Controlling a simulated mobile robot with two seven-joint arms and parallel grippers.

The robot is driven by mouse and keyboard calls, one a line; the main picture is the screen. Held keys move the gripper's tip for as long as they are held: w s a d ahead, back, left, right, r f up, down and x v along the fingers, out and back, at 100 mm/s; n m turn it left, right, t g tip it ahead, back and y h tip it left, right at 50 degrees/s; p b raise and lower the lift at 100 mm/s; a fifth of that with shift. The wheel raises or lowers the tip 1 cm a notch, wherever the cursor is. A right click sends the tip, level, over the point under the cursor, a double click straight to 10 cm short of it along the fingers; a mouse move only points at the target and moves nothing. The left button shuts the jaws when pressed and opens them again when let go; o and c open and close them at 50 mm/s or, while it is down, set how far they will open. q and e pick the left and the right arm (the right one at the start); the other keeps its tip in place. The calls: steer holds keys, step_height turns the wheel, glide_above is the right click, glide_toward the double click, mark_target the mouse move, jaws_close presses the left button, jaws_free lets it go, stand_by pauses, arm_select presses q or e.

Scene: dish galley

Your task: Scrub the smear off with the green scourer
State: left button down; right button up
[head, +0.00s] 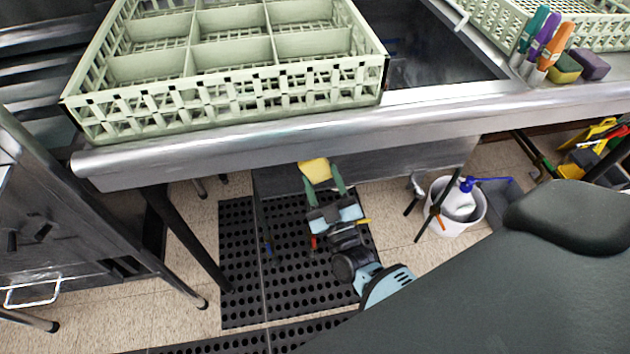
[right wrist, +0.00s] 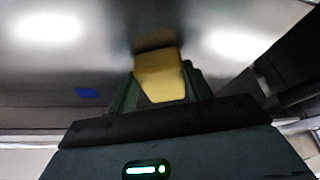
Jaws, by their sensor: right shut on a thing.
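My right gripper (head: 323,184) is shut on a yellow sponge block (head: 315,171), held just below the steel counter's front edge. In the right wrist view the yellow block (right wrist: 160,77) sits between the fingertips, close to a shiny steel surface; I cannot tell whether it touches. Its yellow side faces me; any green scouring face is hidden. A flat blue patch (right wrist: 87,93) shows on the steel left of the block; I cannot tell whether it is the smear. A green-topped yellow scourer (head: 565,68) lies on the counter at the right. My left gripper is out of view.
A pale green dish rack (head: 235,95) stands on the counter (head: 430,112) above my gripper. Upright coloured brushes (head: 541,48) and a purple scourer (head: 592,64) stand at the right. A white bucket (head: 456,218) is on the floor beside the black mat (head: 240,255).

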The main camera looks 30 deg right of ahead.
steer(key=shift+s+d, duration=0.1)
steer(key=shift+d, duration=0.5)
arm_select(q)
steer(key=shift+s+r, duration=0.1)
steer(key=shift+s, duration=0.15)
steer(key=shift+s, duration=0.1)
arm_select(e)
steer(key=shift+d, duration=0.15)
steer(key=shift+s+d, duration=0.1)
steer(key=shift+d, duration=0.05)
steer(key=shift+s+d+p, duration=0.2)
steer(key=shift+d, duration=0.4)
steer(key=shift+s+d+p, duration=0.15)
steer(key=shift+d, duration=0.45)
steer(key=shift+s+d, duration=0.15)
steer(key=shift+d, duration=0.25)
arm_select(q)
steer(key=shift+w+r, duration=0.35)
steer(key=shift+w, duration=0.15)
